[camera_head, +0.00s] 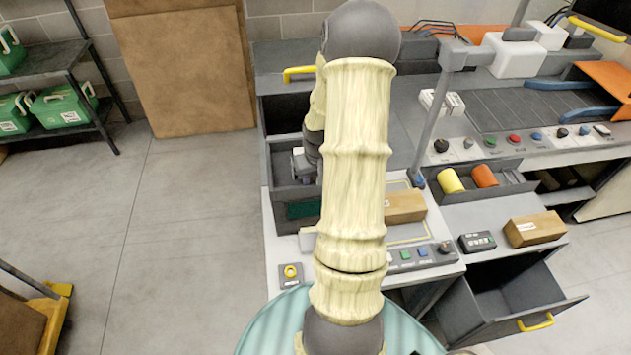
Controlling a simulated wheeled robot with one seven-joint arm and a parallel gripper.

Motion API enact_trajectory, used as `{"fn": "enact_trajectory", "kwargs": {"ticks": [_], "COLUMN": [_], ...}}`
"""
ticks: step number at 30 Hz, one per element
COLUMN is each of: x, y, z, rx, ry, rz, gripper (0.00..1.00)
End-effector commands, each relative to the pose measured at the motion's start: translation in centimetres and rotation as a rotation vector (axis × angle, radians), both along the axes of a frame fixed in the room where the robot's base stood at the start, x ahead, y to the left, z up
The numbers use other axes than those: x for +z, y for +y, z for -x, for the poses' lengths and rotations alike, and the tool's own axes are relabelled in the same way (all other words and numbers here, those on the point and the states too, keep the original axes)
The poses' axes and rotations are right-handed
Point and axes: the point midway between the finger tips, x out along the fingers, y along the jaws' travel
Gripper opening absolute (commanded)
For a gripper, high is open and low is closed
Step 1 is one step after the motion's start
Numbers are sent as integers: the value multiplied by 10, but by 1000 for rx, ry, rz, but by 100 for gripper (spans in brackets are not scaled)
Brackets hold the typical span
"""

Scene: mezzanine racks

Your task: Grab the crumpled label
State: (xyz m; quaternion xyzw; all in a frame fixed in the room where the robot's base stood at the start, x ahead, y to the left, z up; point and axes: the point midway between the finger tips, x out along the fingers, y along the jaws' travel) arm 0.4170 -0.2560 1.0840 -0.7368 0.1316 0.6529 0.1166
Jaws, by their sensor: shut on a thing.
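My gripper (304,166) is in the open dark grey drawer or bin (291,194) at the left side of the bench, mostly hidden behind my cream-sleeved arm. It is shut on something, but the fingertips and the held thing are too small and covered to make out. A small pale bit shows beside the gripper; I cannot tell whether it is the crumpled label. No crumpled label can be clearly picked out elsewhere in view.
A cardboard box (405,207) lies on the bench behind my arm. Another box (535,229) sits at right above an open drawer (512,300). A tray holds a yellow roll (451,180) and an orange roll (484,176). The floor at left is clear before the shelf with green cases (60,106).

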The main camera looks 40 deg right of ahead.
Motion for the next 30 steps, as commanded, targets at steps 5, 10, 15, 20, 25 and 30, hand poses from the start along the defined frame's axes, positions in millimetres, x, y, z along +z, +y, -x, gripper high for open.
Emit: {"fn": "enact_trajectory", "kwargs": {"ticks": [5, 10, 15, 20, 25, 30], "x": [3, 18, 48, 78, 97, 101], "y": [0, -1, -1, -1, 0, 0], "z": [0, -1, -1, 0, 0, 0], "rx": [-1, -2, -2, -2, -1, 0], "ry": [-2, -4, -6, -5, -1, 0], "rz": [2, 3, 4, 4, 1, 0], "gripper": [16, 16, 16, 16, 16, 16]}}
